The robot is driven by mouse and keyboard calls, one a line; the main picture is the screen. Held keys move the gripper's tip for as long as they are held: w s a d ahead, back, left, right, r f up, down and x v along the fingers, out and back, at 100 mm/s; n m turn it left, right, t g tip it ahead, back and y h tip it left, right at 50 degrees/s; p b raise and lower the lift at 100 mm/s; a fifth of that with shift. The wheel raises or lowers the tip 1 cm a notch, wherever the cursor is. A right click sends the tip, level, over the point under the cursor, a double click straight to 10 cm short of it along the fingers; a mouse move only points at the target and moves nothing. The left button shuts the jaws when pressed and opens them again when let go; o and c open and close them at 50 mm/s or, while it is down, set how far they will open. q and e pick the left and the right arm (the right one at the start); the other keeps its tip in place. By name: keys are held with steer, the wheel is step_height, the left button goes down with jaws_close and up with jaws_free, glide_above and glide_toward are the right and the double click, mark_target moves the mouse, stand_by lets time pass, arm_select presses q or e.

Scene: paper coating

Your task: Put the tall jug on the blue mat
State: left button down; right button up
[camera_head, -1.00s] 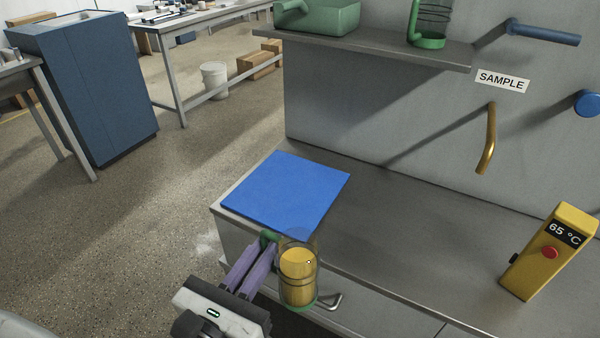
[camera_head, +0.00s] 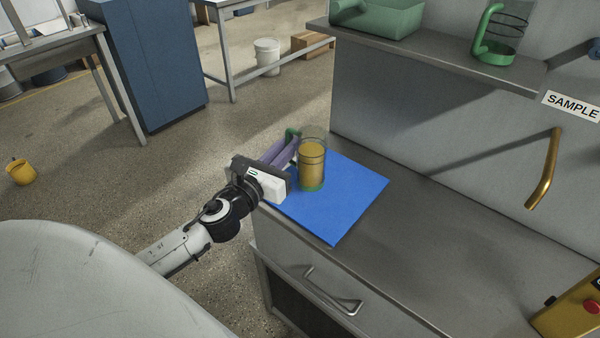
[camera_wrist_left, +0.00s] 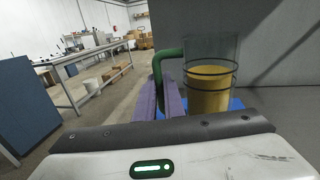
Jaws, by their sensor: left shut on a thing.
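The tall jug (camera_head: 312,165) is a clear cylinder with dark rings, a green base and a green handle, holding yellow-orange liquid. It is upright over the far left part of the blue mat (camera_head: 345,205); I cannot tell whether its base touches the mat. My left gripper (camera_head: 287,148) is shut on the jug's green handle, its purple fingers beside the jug. The left wrist view also shows the jug (camera_wrist_left: 210,85) upright, with the fingers (camera_wrist_left: 170,98) at the handle. My right gripper is not in view.
The mat lies on a grey counter (camera_head: 440,240) with a drawer handle (camera_head: 335,292) below. A shelf (camera_head: 430,55) above holds a green container (camera_head: 385,17) and another green-handled jug (camera_head: 497,35). A brass pipe (camera_head: 546,170) sticks out from the wall. A yellow device (camera_head: 568,315) stands right.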

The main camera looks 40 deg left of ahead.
arm_select(q)
step_height(320, 180, down, 2)
steer(key=shift+f+b, duration=0.1)
steer(key=shift+b, duration=0.2)
step_height(320, 180, down, 4)
steer(key=shift+r+b, duration=0.15)
steer(key=shift+b, duration=0.75)
steer(key=shift+r, duration=0.1)
